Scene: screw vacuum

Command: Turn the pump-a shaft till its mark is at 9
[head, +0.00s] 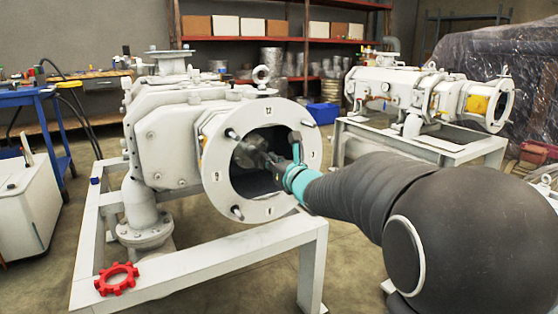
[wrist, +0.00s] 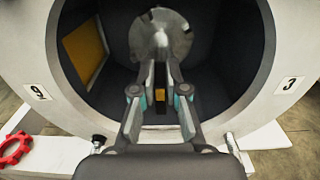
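The near white pump (head: 170,140) has a round flange (head: 213,152) with hour plates; the 9 plate (head: 217,176) is on its left, and it also shows in the wrist view (wrist: 37,92). The 3 plate (wrist: 290,84) is on the right there. Inside the opening is the grey round shaft end (wrist: 160,35). My gripper (wrist: 161,72) reaches into the opening. Its fingers are close together on both sides of a dark bar with a small orange patch (wrist: 160,95), seemingly part of the shaft. The shaft mark's hour is unclear; the fingers partly cover the shaft.
Studs (head: 237,212) stick out around the flange. A red handwheel-like part (head: 117,279) lies on the white frame (head: 200,264). A second pump (head: 425,95) stands behind at the right. A yellow panel (wrist: 84,50) is inside the opening.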

